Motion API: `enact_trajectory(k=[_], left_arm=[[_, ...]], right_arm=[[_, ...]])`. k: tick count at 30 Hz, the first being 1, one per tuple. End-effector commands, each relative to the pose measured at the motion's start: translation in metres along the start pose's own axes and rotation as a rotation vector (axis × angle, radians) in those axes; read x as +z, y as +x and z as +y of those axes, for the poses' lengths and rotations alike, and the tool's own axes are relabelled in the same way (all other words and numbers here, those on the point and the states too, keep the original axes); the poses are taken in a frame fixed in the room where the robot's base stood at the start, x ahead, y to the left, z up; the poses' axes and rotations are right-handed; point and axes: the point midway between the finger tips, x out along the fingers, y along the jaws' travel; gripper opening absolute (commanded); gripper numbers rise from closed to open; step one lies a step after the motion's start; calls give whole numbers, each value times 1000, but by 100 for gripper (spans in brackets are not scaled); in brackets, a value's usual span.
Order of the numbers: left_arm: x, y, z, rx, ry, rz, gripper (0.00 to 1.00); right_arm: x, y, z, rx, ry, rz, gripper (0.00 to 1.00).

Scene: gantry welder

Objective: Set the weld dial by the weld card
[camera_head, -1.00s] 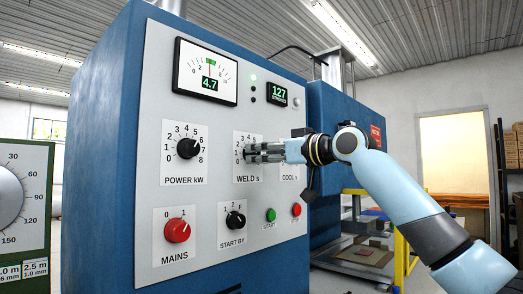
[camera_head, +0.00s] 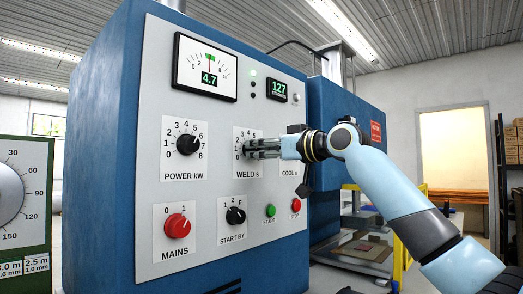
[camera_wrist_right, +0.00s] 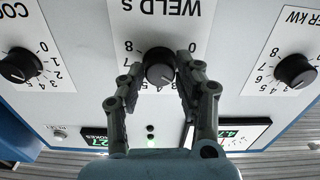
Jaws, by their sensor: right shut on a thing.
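The weld dial (camera_wrist_right: 160,74) is a round black knob on a white "WELD s" plate (camera_head: 244,172), shown upside down in the right wrist view. My right gripper (camera_head: 252,150) reaches in from the right, with one finger on each side of the knob. It is shut on the knob, as the right wrist view shows (camera_wrist_right: 158,84). The gripper hides the knob in the head view. A pale mark shows near the knob's edge in the wrist view, but I cannot tell its number. I cannot make out a weld card. My left gripper is not in view.
The power dial (camera_head: 188,144) is left of the weld dial; the cool dial (camera_wrist_right: 19,67) is on its other side. Below are the red mains switch (camera_head: 177,226), start-by switch (camera_head: 235,216) and two buttons. Meters (camera_head: 206,68) sit above. A green dial machine (camera_head: 25,190) stands left.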

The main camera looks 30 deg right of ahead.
Motion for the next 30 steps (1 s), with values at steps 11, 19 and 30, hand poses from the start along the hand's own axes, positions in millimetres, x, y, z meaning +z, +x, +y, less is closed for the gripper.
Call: enact_trajectory(k=[11,19,30], left_arm=[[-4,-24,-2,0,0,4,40],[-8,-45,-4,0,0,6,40],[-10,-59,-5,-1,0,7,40]], right_arm=[[-3,0,0,0,179,-2,2],[-3,0,0,0,361,-2,2],[-1,0,0,1,501,0,2]])
